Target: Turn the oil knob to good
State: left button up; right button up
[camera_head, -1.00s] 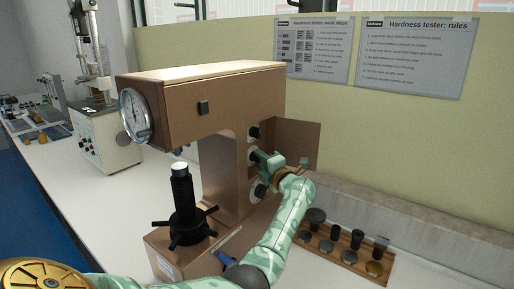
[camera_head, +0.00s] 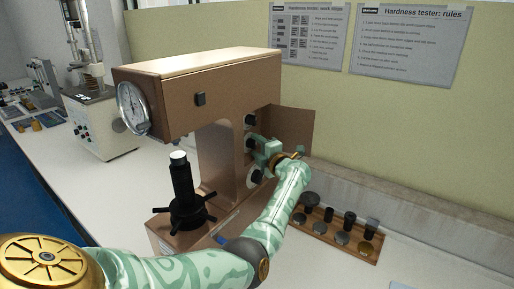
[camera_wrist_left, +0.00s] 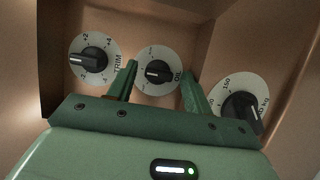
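The brown hardness tester (camera_head: 215,75) stands on the white bench with its side door (camera_head: 292,130) open. In the left wrist view the black oil knob (camera_wrist_left: 158,72) sits on a white dial between the trim knob (camera_wrist_left: 90,60) and the kg knob (camera_wrist_left: 241,112). The oil knob's white mark points to the left; the small dial words are too blurred to read. My left gripper (camera_wrist_left: 158,78) is open, one finger on each side of the oil knob, with gaps visible. In the head view my left gripper (camera_head: 262,150) hides part of the panel. My right gripper is not in view.
A wooden rack (camera_head: 335,236) with several metal pieces lies right of the tester. A black spindle with a handwheel (camera_head: 186,210) rises at the tester's front. A dial gauge (camera_head: 132,108) is on its head. Another machine (camera_head: 100,125) stands at the back left.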

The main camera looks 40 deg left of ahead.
pick_arm(q)
jog(key=p+v, duration=0.1)
jog(key=v, duration=1.5)
jog(key=shift+d+p, duration=0.15)
jog(key=shift+p, duration=0.2)
